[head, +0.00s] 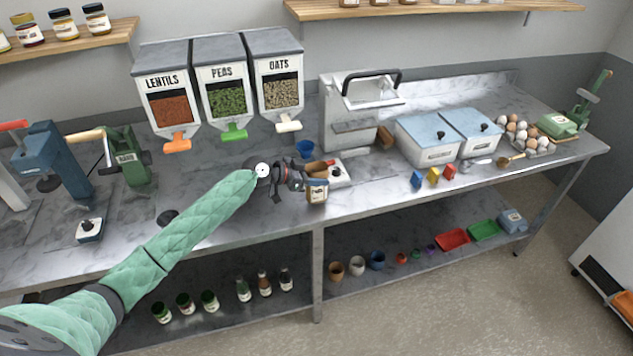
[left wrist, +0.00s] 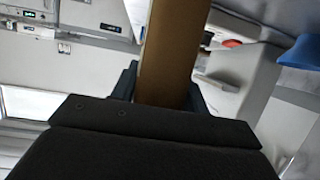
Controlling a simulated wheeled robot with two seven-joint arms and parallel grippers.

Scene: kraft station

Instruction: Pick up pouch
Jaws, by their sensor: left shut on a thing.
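My left gripper (head: 299,183) reaches over the front part of the steel counter. It is shut on a brown pouch (head: 317,191), which has a pale label and shows at the fingertips, near the counter's front edge. In the left wrist view the pouch (left wrist: 172,45) is a brown strip, seen edge-on, between the dark fingers of the gripper (left wrist: 163,92). The gripper hides part of it in the head view. I cannot tell whether its base touches the counter. My right gripper is not in view.
A white device (head: 339,174) stands just right of the gripper, with a blue cup (head: 305,149) behind. Lentil (head: 166,65), pea and oat dispensers hang at the back. A large white machine (head: 345,120) stands behind right.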

